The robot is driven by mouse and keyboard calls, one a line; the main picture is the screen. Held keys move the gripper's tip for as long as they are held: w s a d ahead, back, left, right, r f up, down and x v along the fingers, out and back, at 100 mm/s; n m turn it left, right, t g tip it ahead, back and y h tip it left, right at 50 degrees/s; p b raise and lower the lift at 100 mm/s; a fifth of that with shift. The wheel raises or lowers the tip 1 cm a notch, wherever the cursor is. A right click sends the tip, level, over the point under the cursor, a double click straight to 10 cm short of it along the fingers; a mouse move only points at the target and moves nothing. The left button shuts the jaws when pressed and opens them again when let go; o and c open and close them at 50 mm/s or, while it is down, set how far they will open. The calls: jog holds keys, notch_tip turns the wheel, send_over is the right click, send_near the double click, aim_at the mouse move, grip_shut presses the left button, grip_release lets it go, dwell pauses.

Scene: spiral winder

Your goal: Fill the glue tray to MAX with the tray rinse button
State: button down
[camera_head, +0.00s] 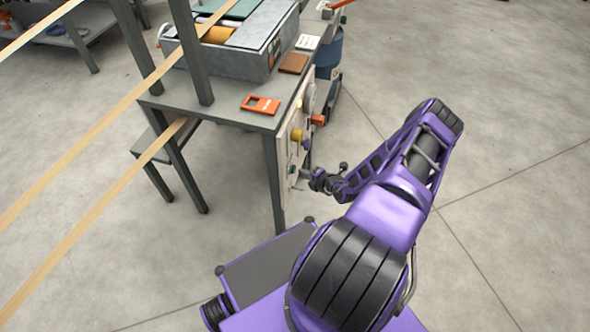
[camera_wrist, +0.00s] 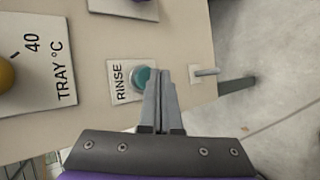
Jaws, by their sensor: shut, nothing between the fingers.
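The tray rinse button (camera_wrist: 143,77) is a round teal button beside a plate marked RINSE (camera_wrist: 119,82) on the beige panel. My gripper (camera_wrist: 161,72) is shut and empty. Its tips lie just right of the button and partly overlap its edge in the wrist view; whether they touch it I cannot tell. In the head view my gripper (camera_head: 308,174) is close to the side panel (camera_head: 288,160), where I cannot make out the button. A grey metal trough (camera_head: 238,47) with a yellow roller on the bench looks like the glue tray; no MAX mark or liquid level can be read.
A yellow knob (camera_wrist: 6,73) beside a TRAY °C label is left of the button. A small grey peg (camera_wrist: 207,71) sticks out to its right. An orange-red device (camera_head: 261,105) lies on the bench (camera_head: 215,108). Tan paper strips cross at the left. The floor at right is clear.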

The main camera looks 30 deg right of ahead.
jog(key=shift+w+a, duration=0.15)
jog(key=shift+w, duration=0.05)
jog(key=shift+w+a, duration=0.35)
dwell(2.3)
jog(key=shift+s+d, duration=0.1)
dwell(2.1)
jog(key=shift+s+d, duration=0.5)
jog(key=shift+s, duration=0.1)
jog(key=shift+d, duration=0.1)
jog(key=shift+s+d+b, duration=0.25)
jog(key=shift+s+d, duration=0.55)
jog(key=shift+s, duration=0.15)
jog(key=shift+s+d+b, duration=0.25)
jog(key=shift+s+d, duration=0.5)
jog(key=shift+s, duration=0.2)
